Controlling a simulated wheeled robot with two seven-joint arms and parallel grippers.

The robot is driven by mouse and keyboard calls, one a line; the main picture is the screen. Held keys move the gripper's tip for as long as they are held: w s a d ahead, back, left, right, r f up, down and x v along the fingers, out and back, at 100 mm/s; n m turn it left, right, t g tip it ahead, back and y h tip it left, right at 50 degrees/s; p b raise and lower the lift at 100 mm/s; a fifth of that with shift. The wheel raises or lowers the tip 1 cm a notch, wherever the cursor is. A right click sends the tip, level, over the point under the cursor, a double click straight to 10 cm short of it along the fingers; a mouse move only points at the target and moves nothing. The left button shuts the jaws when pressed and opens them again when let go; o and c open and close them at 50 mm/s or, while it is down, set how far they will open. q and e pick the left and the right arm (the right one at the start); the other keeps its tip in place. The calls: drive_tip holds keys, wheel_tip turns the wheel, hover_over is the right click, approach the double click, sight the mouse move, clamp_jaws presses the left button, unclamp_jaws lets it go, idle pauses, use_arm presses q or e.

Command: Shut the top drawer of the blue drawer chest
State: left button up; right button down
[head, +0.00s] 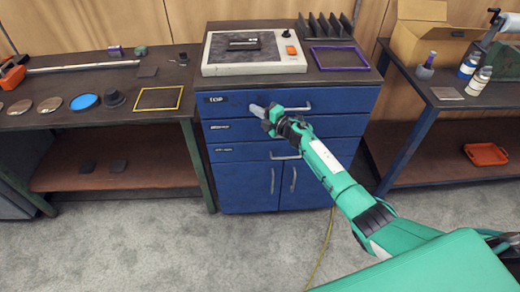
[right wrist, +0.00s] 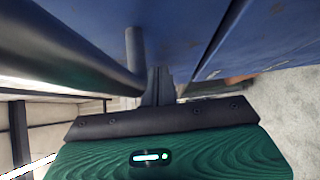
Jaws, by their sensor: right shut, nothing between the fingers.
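The blue drawer chest (head: 250,190) stands in the middle of the head view. Its top drawer (head: 345,101), labelled TOP, looks about flush with the drawer fronts below; a small gap cannot be ruled out. My right gripper (head: 258,111) is shut and empty at the top drawer's front, by the left part of its bar handle (head: 297,109). In the right wrist view, the shut fingers (right wrist: 158,78) point at the blue front, beside the dark handle bar (right wrist: 65,45) and its post. Whether the fingertips touch is unclear. My left gripper is out of view.
A grey-white device (head: 254,67), a purple frame (head: 340,57) and a dark rack sit on the chest top. A workbench (head: 150,113) stands left, and another with a cardboard box (head: 425,45) and bottles stands right. Carpet in front is clear, except a thin yellow cable.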

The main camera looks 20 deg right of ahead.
drive_tip(key=shift+w+d+r, duration=0.2)
drive_tip(key=shift+d+r, duration=0.05)
drive_tip(key=shift+r, duration=0.25)
drive_tip(key=a+b+v, duration=0.1)
drive_tip(key=v, duration=1.3)
drive_tip(key=s+d+f+m+g+h, duration=0.1)
drive_tip(key=s+d+f+m+h, duration=0.3)
drive_tip(key=f, duration=0.9)
drive_tip(key=s+a+f+m+g+h, duration=0.15)
drive_tip(key=s+f+m, duration=0.35)
drive_tip(key=s+f, duration=0.5)
drive_tip(key=s+d+f+m+g+h, duration=0.25)
drive_tip(key=f+m, duration=0.25)
drive_tip(key=f, duration=1)
drive_tip(key=s+a+f+m+g+h, duration=0.1)
drive_tip(key=s+f+m+g, duration=0.1)
drive_tip(key=s+f, duration=0.75)
drive_tip(key=s+a+f+m+g+h, duration=0.1)
drive_tip(key=s+f+m+g, duration=0.15)
drive_tip(key=s+f, duration=0.7)
drive_tip(key=s+a+f+m+g, duration=0.1)
drive_tip(key=s+a+g, duration=0.1)
drive_tip(key=s, duration=1)
drive_tip(key=s+a+f+m+g, duration=0.1)
drive_tip(key=s+a+m+g, duration=0.1)
drive_tip(key=s, duration=1.1)
drive_tip(key=shift+a+g, duration=0.35)
drive_tip(key=shift+a, duration=0.55)
drive_tip(key=shift+f+m, duration=0.1)
drive_tip(key=shift+m, duration=0.15)
